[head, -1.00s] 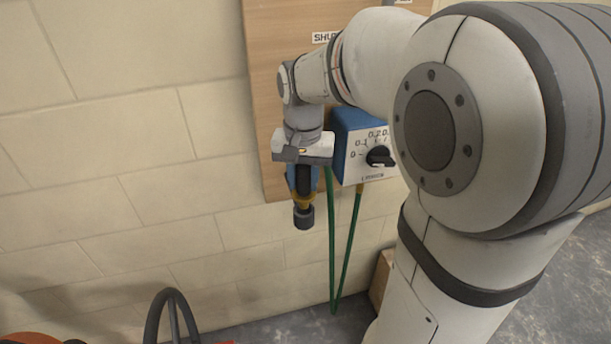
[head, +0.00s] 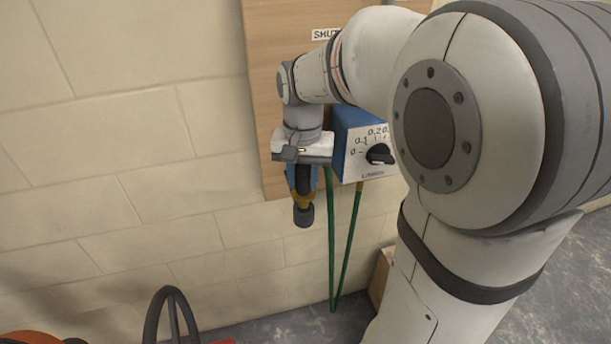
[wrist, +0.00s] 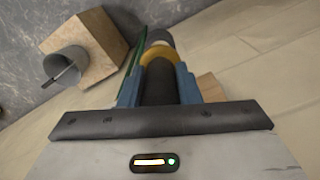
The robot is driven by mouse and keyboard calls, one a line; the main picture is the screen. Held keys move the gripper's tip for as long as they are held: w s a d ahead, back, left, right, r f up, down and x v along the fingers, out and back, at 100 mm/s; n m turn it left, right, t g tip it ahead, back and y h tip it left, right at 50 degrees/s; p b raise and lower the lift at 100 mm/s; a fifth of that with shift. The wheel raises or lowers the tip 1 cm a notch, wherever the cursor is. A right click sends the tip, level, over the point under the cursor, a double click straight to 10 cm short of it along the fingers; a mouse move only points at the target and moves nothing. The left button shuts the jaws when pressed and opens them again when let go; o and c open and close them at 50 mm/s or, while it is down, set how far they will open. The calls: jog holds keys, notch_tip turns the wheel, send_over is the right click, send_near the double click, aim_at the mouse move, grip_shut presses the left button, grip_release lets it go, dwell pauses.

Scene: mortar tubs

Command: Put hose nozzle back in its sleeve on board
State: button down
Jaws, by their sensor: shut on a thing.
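The hose nozzle (head: 303,215), black with a yellow collar and a dark grey tip, hangs tip-down from my gripper (head: 302,186) in the head view. In the wrist view the blue fingers of my gripper (wrist: 159,88) close on both sides of the nozzle's black body, and its yellow collar (wrist: 160,54) shows beyond them. The nozzle is held in front of the lower edge of the wooden board (head: 264,110). I cannot make out the sleeve; my arm covers much of the board.
A blue and white box with a dial (head: 364,155) sits on the board just right of my gripper. A green hose (head: 331,240) hangs in a loop below it. A wooden box (head: 381,277) stands on the floor. The wall left of the board is clear.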

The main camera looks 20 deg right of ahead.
aim_at(303, 194)
jog(key=shift+f, duration=0.1)
jog(key=shift+f+b, duration=0.8)
jog(key=shift+f, duration=0.2)
jog(key=shift+f, duration=0.1)
jog(key=shift+f+b, duration=0.45)
jog(key=shift+f, duration=0.15)
dwell(0.4)
jog(key=c, duration=1)
grip_release()
jog(key=shift+r, duration=0.1)
notch_tip(303, 194, up, 8)
jog(key=shift+f, duration=0.15)
